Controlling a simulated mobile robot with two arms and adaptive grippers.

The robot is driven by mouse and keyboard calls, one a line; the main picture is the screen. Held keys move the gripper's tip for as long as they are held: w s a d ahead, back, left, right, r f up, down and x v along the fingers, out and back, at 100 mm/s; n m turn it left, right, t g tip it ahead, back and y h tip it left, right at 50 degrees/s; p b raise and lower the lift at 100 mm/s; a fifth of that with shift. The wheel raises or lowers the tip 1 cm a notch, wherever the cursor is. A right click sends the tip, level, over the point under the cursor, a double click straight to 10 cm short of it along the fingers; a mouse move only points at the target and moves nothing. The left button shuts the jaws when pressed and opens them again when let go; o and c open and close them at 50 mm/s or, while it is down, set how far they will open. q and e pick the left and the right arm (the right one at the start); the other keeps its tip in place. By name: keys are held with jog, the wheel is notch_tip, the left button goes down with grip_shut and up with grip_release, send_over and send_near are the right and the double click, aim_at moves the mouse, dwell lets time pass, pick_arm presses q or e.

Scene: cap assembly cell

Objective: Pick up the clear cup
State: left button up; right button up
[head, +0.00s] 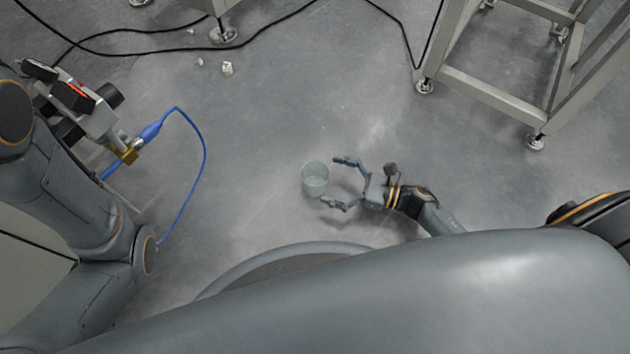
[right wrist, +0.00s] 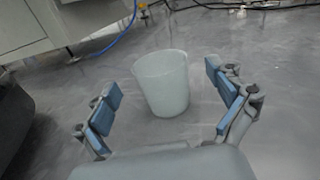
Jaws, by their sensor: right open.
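The clear cup (head: 315,174) stands upright on the grey floor in the head view. It looks pale and translucent, with a round open top. My right gripper (head: 341,181) is open and empty, just to the right of the cup, with its fingers pointing left toward it. In the right wrist view the cup (right wrist: 165,85) shows ahead, centred between the two blue-padded fingers of the gripper (right wrist: 162,84). A gap shows on each side there. The lower finger looks very close to the cup in the head view; I cannot tell whether they touch.
A metal frame stand (head: 490,92) is at the upper right. Black cables (head: 160,50) and small white scraps (head: 227,68) lie at the top. The floor around the cup is clear.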

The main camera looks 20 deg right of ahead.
aim_at(302, 170)
jog(key=b+x, duration=0.2)
jog(key=x, duration=0.2)
jog(key=shift+w+a, duration=0.15)
jog(key=shift+a, duration=0.15)
jog(key=shift+r, duration=0.1)
jog(key=shift+c, duration=0.5)
jog(key=c, duration=0.9)
jog(key=shift+c, duration=0.2)
